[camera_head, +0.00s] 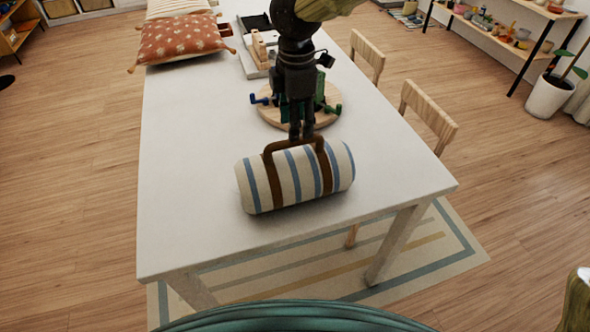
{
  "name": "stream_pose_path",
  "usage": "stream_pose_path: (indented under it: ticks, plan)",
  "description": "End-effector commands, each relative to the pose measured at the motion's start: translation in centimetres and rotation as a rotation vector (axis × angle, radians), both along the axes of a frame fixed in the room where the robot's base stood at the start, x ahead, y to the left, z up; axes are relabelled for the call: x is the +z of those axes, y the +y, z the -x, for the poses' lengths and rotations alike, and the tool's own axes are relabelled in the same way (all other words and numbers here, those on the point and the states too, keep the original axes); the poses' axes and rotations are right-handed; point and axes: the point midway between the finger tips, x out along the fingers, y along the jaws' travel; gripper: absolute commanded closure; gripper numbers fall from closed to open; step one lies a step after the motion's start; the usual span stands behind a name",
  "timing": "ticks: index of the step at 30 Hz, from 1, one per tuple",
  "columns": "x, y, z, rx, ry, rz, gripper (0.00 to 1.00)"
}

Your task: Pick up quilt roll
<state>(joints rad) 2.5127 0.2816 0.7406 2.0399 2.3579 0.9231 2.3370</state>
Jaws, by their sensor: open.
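The quilt roll (301,178) is a cream bundle with blue stripes. It has brown straps and a brown carry handle (283,145) on its upper side. It lies on its side near the front of the white table (190,190). My gripper (301,134) points down from above and is open. Its fingertips are right at the handle's top bar; I cannot tell whether they straddle it or touch it. The roll rests on the tabletop.
Behind my gripper stands a round wooden board (268,112) with blue and green pegs. A patterned orange cushion (180,40) lies at the back left. Wooden chairs (428,112) stand along the right side. The table's left front is clear.

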Motion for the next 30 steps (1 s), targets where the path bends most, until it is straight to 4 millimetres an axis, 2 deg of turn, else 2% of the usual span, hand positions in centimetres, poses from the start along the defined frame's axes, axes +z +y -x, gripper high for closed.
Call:
stream_pose_path:
  ticks: [3, 11, 21, 30]
  plan:
    - [-1.2, 0.0, 0.0, 0.001, 0.002, 0.001, 0.56]
    - [-2.6, 0.0, -0.1, 0.000, 0.003, 0.002, 0.56]
    - [-6.5, 0.3, -0.3, 0.000, 0.003, 0.002, 0.56]
    - [-7.0, 0.3, -0.4, 0.000, 0.001, -0.001, 0.56]
